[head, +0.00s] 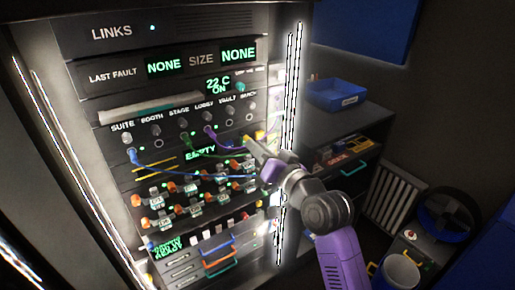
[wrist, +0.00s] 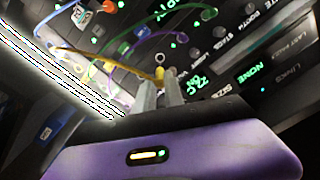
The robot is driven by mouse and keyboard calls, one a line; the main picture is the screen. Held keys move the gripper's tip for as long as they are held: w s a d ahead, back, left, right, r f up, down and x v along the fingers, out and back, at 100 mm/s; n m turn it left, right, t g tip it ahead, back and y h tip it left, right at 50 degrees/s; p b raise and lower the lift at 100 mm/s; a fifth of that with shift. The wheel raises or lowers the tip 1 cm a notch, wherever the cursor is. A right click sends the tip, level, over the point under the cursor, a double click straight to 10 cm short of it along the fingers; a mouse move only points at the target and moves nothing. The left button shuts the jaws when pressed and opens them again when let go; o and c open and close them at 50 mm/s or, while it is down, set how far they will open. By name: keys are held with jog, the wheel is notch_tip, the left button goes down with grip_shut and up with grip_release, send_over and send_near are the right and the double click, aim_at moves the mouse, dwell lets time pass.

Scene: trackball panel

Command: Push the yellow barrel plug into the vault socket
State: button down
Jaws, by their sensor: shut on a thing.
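My gripper (head: 250,143) is at the right part of the rack's socket row, below the VAULT and BENCH labels. In the wrist view its two fingers (wrist: 160,92) are shut on the yellow barrel plug (wrist: 159,74), which points toward the panel. A yellow cable (wrist: 105,54) runs off from the plug to the left. A pale socket ring (wrist: 160,58) shows just beyond the plug tip. I cannot tell whether they touch.
Blue (head: 132,155), green (head: 187,138) and purple (head: 210,132) plugs sit in the same row, their cables looping below. Several small toggles and modules fill the rack beneath. Glowing strips edge the rack. A blue bin (head: 336,95) stands on the side bench at right.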

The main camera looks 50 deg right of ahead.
aim_at(240, 133)
jog(key=shift+x, duration=2.9)
jog(key=shift+p, duration=0.35)
jog(key=shift+b+x, duration=0.3)
jog(key=shift+x, duration=2.2)
jog(key=c, duration=1.3)
grip_release()
jog(key=shift+c, duration=0.2)
jog(key=b+v, duration=0.1)
jog(key=v, duration=0.5)
jog(key=shift+s+a+f, duration=0.1)
jog(key=shift+s, duration=0.15)
jog(key=shift+s+a+b, duration=0.15)
jog(key=shift+s+b, duration=0.15)
jog(key=shift+s, duration=0.25)
